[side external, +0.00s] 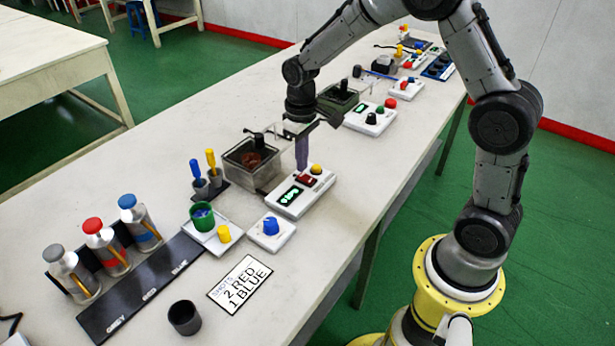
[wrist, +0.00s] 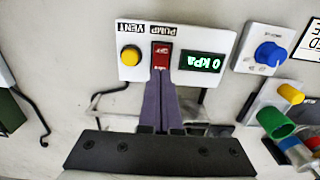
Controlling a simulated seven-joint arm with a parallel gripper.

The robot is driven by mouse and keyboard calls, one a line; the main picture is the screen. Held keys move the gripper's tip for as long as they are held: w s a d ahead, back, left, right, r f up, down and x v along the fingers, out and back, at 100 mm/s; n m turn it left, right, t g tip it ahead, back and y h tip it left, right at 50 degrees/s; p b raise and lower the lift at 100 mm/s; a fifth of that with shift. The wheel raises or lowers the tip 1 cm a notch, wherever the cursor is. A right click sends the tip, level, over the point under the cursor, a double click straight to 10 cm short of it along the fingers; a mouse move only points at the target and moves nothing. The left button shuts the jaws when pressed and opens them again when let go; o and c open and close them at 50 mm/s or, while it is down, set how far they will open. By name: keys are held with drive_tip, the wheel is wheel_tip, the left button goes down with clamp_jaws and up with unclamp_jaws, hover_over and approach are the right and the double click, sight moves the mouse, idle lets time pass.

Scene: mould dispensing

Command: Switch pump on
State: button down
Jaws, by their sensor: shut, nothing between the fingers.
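The white pump box (side external: 296,205) sits on the bench with its red rocker switch (side external: 307,181), yellow button (side external: 316,169) and green-lit display (side external: 291,196). In the wrist view the red switch (wrist: 161,58) sits under an upside-down PUMP label and seems to read OFF. The display (wrist: 203,63) reads 0 kPa and the yellow button (wrist: 130,56) is by the VENT label. My gripper (side external: 303,166) points down at the box, its purple fingers shut and empty. In the wrist view its fingertips (wrist: 161,72) are at the switch's near edge; I cannot tell whether they touch.
A clear-walled chamber (side external: 269,182) stands left of the box, close to my gripper. A blue-knob box (side external: 262,241), a green cup (side external: 203,221) and several capped bottles are in front. A card (side external: 240,283) reads 2 RED, 1 BLUE. More devices stand behind.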

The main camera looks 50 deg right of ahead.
sight(302, 175)
drive_tip(key=shift+f, duration=0.95)
idle(1.0)
drive_tip(key=shift+r, duration=3.55)
